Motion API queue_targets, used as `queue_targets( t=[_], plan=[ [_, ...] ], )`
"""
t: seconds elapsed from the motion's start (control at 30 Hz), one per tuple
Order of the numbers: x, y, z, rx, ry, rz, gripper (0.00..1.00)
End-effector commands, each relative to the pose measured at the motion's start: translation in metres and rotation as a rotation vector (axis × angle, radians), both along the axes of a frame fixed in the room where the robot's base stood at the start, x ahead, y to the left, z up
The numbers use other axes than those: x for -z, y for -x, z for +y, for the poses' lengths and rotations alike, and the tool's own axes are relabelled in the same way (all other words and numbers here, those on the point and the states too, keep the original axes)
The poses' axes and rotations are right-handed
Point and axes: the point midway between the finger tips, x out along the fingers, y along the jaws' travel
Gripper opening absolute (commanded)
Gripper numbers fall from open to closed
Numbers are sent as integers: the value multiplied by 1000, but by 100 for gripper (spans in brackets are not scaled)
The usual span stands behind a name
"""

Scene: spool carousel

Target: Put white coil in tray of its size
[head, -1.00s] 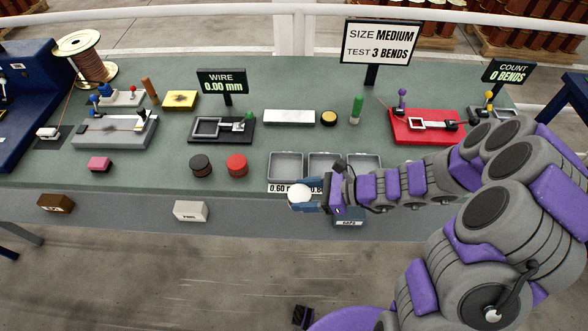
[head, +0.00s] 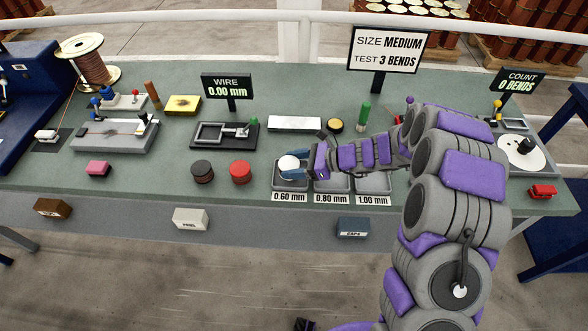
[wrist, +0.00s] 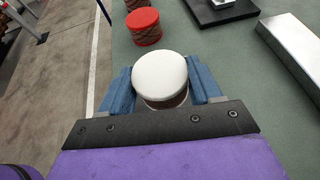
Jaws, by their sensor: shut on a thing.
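The white coil (head: 289,163) has a white round top and a brown wound side, which shows in the wrist view (wrist: 160,76). My gripper (head: 292,172) is shut on it, with a blue finger on each side. In the head view the coil is over the left tray (head: 277,186), labelled 0.60 mm. I cannot tell whether it touches the tray floor. The middle tray (head: 331,187), labelled 0.80 mm, is partly hidden by my arm. The right tray (head: 374,186) is labelled 1.00 mm. The size sign (head: 388,50) reads MEDIUM.
A red coil (head: 240,172) and a black coil (head: 202,173) stand left of the trays. The wire display (head: 227,86) reads 0.00 mm. The bench's front edge lies just before the trays.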

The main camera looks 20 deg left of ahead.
Motion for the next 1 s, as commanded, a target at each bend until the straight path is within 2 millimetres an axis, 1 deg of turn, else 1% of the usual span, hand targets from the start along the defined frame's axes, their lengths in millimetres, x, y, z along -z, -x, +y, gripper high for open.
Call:
queue_targets(
  t=[0.03, 0.1, 0.47, 0.5, 0.57, 0.6, 0.87, 0.97, 1.0],
  plan=[
    [12, 0, -1, 0, 0, 1, 15],
    [19, 0, -2, 0, 0, 0, 15],
    [21, 0, 0, 0, -1, 0, 15],
    [21, 0, 0, 0, 0, -1, 67],
    [21, 0, 0, 0, 0, -1, 73],
    [21, 0, 0, 0, 0, -1, 74],
    [19, 0, -1, 0, 1, -1, 74],
    [15, -1, -8, 2, 0, -2, 74],
    [12, -3, -14, 4, 0, -2, 74]
  ],
)
